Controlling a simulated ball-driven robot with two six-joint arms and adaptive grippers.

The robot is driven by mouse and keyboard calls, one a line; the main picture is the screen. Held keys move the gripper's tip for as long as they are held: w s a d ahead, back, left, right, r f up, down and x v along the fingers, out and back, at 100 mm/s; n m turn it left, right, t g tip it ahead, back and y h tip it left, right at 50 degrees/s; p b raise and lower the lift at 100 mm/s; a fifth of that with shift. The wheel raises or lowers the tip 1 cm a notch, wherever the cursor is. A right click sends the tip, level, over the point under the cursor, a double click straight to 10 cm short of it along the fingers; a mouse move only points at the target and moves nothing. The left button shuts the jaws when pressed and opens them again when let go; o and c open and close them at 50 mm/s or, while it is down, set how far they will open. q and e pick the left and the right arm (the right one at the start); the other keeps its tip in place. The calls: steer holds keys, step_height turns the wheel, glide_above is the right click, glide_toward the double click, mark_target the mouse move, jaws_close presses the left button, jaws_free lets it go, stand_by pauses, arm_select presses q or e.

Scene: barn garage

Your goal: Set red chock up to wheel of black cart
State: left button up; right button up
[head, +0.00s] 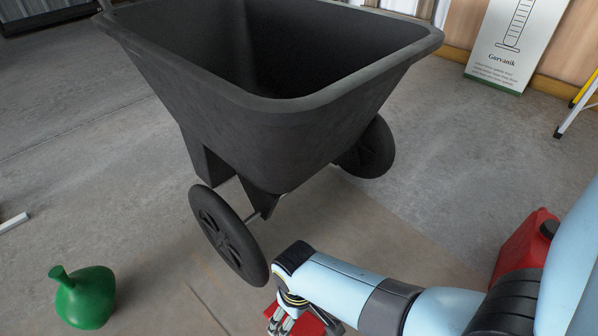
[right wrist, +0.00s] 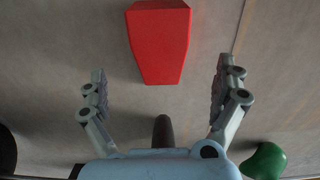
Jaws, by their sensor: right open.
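The black cart (head: 215,130) stands in the middle of the head view, with its near wheel (head: 228,235) and far wheel (head: 370,150) on the floor. The red chock (head: 308,323) shows only in part at the bottom of the head view, behind my right gripper (head: 279,322). In the right wrist view the chock (right wrist: 158,42) lies on the floor just beyond and between the open fingers of my right gripper (right wrist: 161,74). The fingers appear not to touch it. The chock is apart from the near wheel, to its lower right in the head view. My left gripper is not in view.
A green rounded container (head: 85,298) stands at the lower left. A red can (head: 525,245) stands at the right, partly behind my right arm. A board (head: 515,40) leans at the back wall near a ladder (head: 580,103). Floor left of the cart is mostly clear.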

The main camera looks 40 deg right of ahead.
steer(key=shift+w+r, duration=0.1)
steer(key=shift+r, duration=0.7)
steer(key=shift+r+p, duration=0.6)
steer(key=shift+p, duration=0.1)
steer(key=shift+r+p, duration=0.3)
steer(key=shift+r, duration=0.15)
step_height(320, 180, up, 2)
steer(key=s+d+t, duration=0.1)
steer(key=s+d, duration=0.1)
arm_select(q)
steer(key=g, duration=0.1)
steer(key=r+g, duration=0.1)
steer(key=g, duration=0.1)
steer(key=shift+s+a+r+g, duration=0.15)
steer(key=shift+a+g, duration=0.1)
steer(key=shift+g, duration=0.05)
arm_select(e)
step_height(320, 180, up, 22)
steer(key=t, duration=0.7)
glide_above(299, 322)
steer(key=s+d, duration=0.6)
steer(key=shift+s+a+r, duration=0.1)
steer(key=shift+s+a, duration=0.1)
steer(key=shift+a, duration=0.05)
arm_select(q)
steer(key=shift+p, duration=0.3)
